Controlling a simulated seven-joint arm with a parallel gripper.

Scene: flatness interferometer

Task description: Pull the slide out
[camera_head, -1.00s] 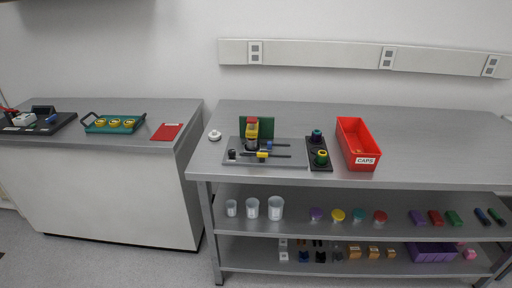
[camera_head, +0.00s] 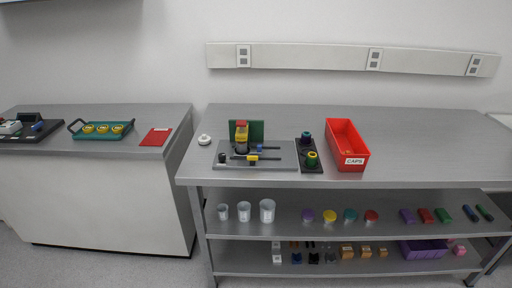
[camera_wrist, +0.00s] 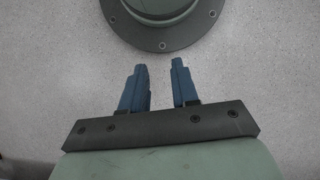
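The interferometer (camera_head: 283,165) is a grey base plate on the metal bench, with a green upright panel (camera_head: 257,130) at its back. In front of the panel stands a yellow and red part (camera_head: 241,133). Two dark slots run along the plate; a yellow block (camera_head: 252,159) sits on the front one and a blue block (camera_head: 260,149) on the rear one. I cannot tell which part is the slide. My gripper (camera_wrist: 161,72) shows only in the wrist view, with two blue fingers apart and nothing between them, over the floor and far from the plate.
A black stand (camera_head: 311,166) with green and yellow parts and a red CAPS bin (camera_head: 348,166) are right of the plate. A white round piece (camera_head: 204,140) lies left. A side bench holds a green tray (camera_head: 88,136) and red mat (camera_head: 156,137). Shelves below hold cups, lids and blocks.

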